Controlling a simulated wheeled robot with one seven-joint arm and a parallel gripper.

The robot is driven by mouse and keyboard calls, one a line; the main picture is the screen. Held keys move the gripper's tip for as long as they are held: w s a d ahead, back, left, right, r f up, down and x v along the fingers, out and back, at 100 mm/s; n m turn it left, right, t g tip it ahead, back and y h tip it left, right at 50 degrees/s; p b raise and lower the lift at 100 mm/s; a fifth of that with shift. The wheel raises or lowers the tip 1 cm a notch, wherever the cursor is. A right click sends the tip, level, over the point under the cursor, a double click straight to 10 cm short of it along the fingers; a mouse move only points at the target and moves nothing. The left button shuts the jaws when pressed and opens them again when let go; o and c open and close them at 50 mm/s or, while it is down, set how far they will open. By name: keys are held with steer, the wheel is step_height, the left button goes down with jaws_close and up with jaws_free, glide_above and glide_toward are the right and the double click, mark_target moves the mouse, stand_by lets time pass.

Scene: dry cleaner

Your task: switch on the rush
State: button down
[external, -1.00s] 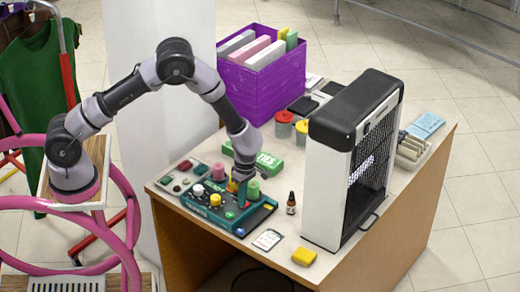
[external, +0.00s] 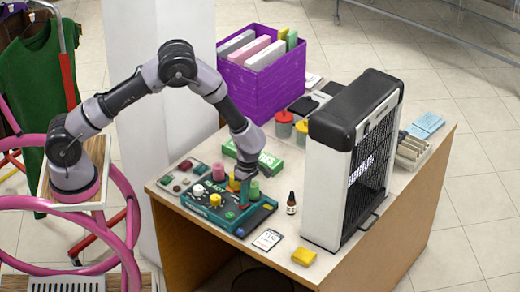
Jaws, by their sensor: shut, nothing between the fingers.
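A dark teal control box (external: 188,205) lies on the counter, with a white knob (external: 198,191), a yellow knob (external: 215,199) and several small coloured buttons on its top. Its lettering is too small to read, so I cannot tell which control is the rush.
A tall black-and-white appliance (external: 324,190) and a purple bin (external: 262,95) stand beyond.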

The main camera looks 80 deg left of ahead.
steer(key=shift+r, duration=0.15)
step_height(320, 180, up, 14)
steer(key=w+a, duration=0.1)
stand_by(0.6)
steer(key=shift+w+a, duration=0.1)
steer(key=shift+w, duration=0.05)
steer(key=f, duration=0.4)
steer(key=s+d+f, duration=0.1)
steer(key=f, duration=0.3)
steer(key=s+d+f, duration=0.1)
steer(key=f, duration=0.4)
steer(key=shift+s, duration=0.15)
steer(key=shift+d+f, duration=0.1)
steer(key=shift+f, duration=0.4)
